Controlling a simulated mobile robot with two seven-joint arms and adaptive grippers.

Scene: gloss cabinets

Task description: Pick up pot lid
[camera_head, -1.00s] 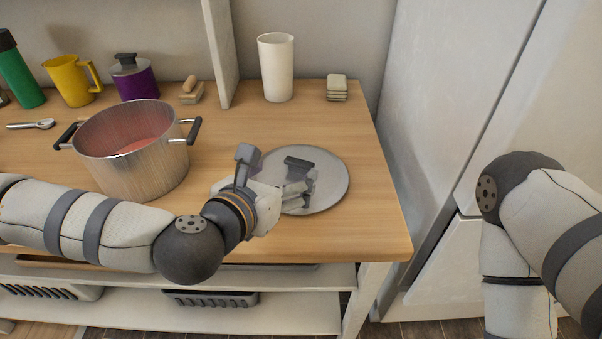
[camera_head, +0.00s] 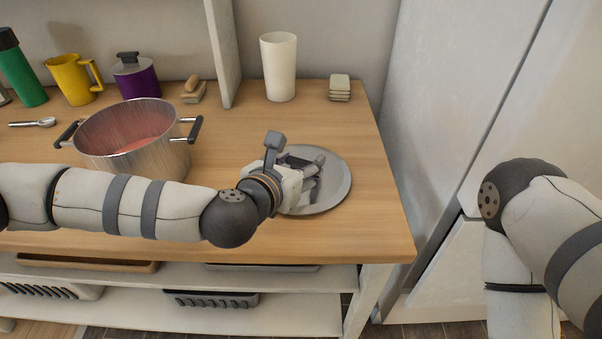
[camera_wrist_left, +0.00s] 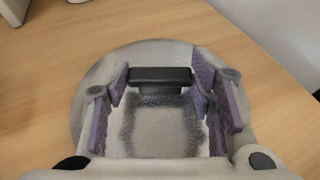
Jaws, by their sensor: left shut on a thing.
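The pot lid (camera_head: 338,187) is a round grey disc with a dark handle, lying at the right part of the wooden counter. My left gripper (camera_head: 310,170) is over the lid and shut on its handle. In the left wrist view the purple-padded fingers stand at both ends of the black handle (camera_wrist_left: 160,74), with the lid's disc (camera_wrist_left: 92,75) below. The steel pot (camera_head: 140,155) stands to the left, open, with something reddish inside; my left arm hides its lower part. My right arm shows at the right, but its gripper is out of view.
A white cup (camera_head: 279,66) and a stack of small pale blocks (camera_head: 340,88) stand behind the lid. A purple canister (camera_head: 136,78), yellow mug (camera_head: 75,80) and green bottle (camera_head: 22,72) are at the back left. A tall white cabinet (camera_head: 465,90) stands right of the counter.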

